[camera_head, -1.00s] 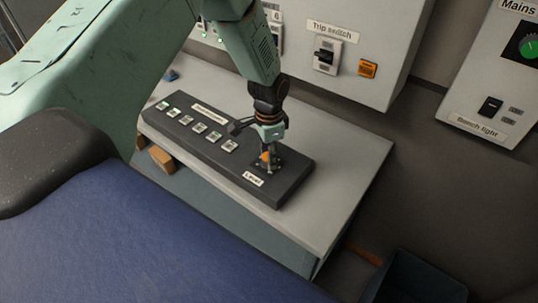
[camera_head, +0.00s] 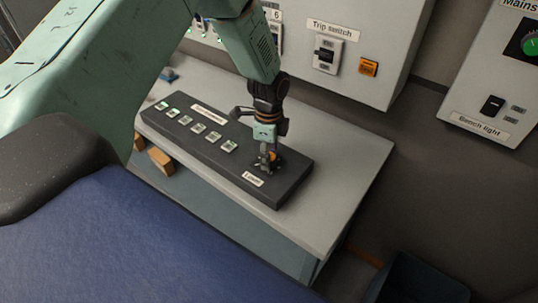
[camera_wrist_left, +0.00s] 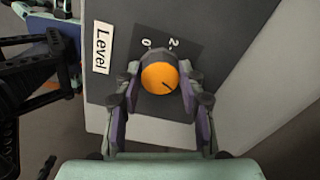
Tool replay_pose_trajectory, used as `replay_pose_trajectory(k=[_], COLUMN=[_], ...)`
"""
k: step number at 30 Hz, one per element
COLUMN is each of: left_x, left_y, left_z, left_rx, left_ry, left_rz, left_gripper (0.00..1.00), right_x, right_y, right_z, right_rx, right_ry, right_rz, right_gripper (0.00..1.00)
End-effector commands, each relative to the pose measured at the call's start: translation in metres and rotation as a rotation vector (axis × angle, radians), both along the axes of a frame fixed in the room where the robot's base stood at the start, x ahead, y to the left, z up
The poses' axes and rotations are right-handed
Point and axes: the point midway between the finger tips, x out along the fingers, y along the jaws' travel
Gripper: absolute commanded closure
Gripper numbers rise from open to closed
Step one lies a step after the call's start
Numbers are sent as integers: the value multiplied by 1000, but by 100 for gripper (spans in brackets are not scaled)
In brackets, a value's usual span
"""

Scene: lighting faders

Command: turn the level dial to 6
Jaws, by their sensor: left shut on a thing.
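The level dial (camera_wrist_left: 160,78) is an orange round knob with a dark pointer mark, on a dark scale plate where the figures 0 and 2 show. The mark points to the lower right in the left wrist view; the figure beside it is hidden. In the head view the dial (camera_head: 272,156) sits at the near right end of the dark console (camera_head: 292,185), by the label "Level" (camera_head: 253,179). My left gripper (camera_head: 267,160) comes down from above and is shut on the dial, one finger on each side. My right gripper is not seen in the head view.
Several pale buttons (camera_head: 214,135) run along the console. The grey bench top (camera_head: 345,160) is clear to the right. Behind stands a cabinet with a trip switch (camera_head: 326,55) and an orange button (camera_head: 369,67). A dark bin (camera_head: 420,280) is at lower right.

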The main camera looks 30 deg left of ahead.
Motion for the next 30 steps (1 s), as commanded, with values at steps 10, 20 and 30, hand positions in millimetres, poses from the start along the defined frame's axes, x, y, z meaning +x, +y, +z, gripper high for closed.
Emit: replay_pose_trajectory(k=[10,20,30], left_x=[-3,-2,-1], left_y=[0,0,0], left_z=[-2,-1,0], left_rx=[0,-1,-1], left_ry=[8,6,2], left_rz=[-23,-22,-21], left_gripper=[93,50,38], right_x=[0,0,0], right_y=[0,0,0], right_z=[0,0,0], right_rx=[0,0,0], right_ry=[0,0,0], right_rz=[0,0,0], right_gripper=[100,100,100])
